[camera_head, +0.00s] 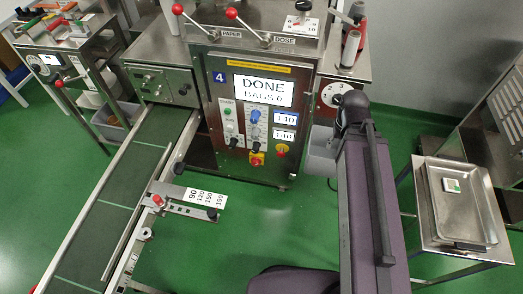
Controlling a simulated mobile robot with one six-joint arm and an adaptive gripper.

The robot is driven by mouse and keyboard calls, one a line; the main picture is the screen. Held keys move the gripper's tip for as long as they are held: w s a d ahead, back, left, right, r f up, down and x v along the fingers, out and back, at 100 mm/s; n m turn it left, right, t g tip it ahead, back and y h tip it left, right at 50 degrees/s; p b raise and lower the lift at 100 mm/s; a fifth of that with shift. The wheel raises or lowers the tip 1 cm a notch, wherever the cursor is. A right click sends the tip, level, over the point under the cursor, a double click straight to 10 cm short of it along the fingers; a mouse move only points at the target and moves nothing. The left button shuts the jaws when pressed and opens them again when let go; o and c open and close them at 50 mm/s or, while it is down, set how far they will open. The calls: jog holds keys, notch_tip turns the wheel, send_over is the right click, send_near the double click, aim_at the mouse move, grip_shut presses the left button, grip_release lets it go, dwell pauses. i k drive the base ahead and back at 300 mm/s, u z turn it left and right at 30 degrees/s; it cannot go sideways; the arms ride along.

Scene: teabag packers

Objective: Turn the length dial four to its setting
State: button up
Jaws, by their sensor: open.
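The packer marked 4 (218,77) stands upright at the middle back, with a screen (263,90) reading DONE, BAGS 0. A blue knob (253,117) sits on its front panel beside a display (285,118) reading 140. A round white dial (335,94) with dark marks is on the panel to the right, partly close behind my dark arm part. I cannot read which of these is labelled as the length dial, nor its setting. My gripper's fingers cannot be made out; only dark and purple-grey parts of my own body show at the right of centre.
A green conveyor belt (128,190) runs toward the lower left, with a scale plate (200,199) on a bracket beside it. A steel tray (434,212) holding a small box (451,185) stands on a table at right. Green floor (235,245) is clear before the packer.

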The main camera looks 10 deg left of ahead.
aim_at(255, 149)
jog(key=z, duration=0.1)
jog(key=k, duration=1.55)
jog(key=u, duration=0.55)
jog(key=i, duration=1)
